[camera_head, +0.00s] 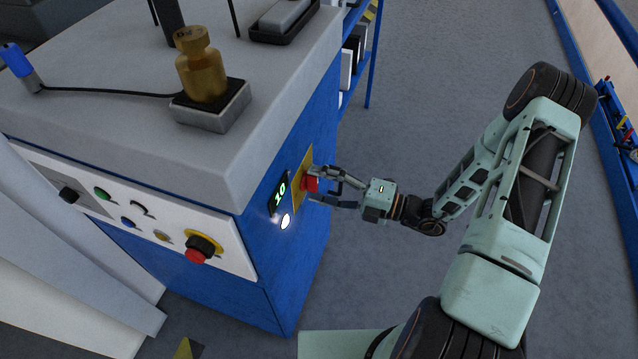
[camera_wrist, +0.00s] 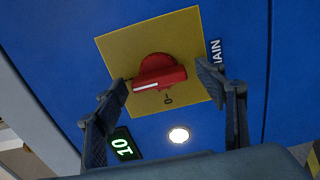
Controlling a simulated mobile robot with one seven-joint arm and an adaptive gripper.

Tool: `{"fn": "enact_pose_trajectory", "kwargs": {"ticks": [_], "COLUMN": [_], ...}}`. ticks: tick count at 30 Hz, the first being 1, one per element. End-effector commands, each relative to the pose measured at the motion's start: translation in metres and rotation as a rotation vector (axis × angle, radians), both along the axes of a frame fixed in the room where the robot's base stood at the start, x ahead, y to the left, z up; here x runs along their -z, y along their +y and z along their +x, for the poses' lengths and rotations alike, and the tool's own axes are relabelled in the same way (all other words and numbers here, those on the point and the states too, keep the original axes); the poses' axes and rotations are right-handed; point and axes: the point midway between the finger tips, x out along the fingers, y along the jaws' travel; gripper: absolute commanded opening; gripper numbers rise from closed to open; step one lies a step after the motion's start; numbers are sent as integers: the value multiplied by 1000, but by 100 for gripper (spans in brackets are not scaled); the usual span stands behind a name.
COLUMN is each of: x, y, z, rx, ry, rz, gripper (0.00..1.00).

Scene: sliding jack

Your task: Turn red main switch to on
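The red main switch (camera_wrist: 158,70) sits on a yellow square plate (camera_wrist: 120,48) on the blue cabinet side. Its knob lies roughly crosswise in the wrist view, with a white line toward its lower left end. A small "0" mark shows on the plate below it. A "MAIN" label (camera_wrist: 215,52) is partly hidden by a finger. My gripper (camera_wrist: 162,82) is open, with one finger on each side of the knob and small gaps seeming to show. In the head view the switch (camera_head: 311,183) is between the fingers of my gripper (camera_head: 317,186); contact cannot be told.
A lit "10" display (camera_head: 280,193) and a glowing white lamp (camera_head: 285,222) are beside the plate. A red emergency button (camera_head: 200,248) is on the white front panel. A brass weight (camera_head: 201,70) stands on the grey top.

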Motion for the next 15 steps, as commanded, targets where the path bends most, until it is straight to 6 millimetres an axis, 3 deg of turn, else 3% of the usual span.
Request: {"fn": "enact_pose_trajectory", "kwargs": {"ticks": [8,15], "x": [-1,0], "y": [-3,-37], "z": [0,-11], "rx": [2,6], "ry": [-3,-3], "rz": [0,-2], "gripper": [64,64]}}
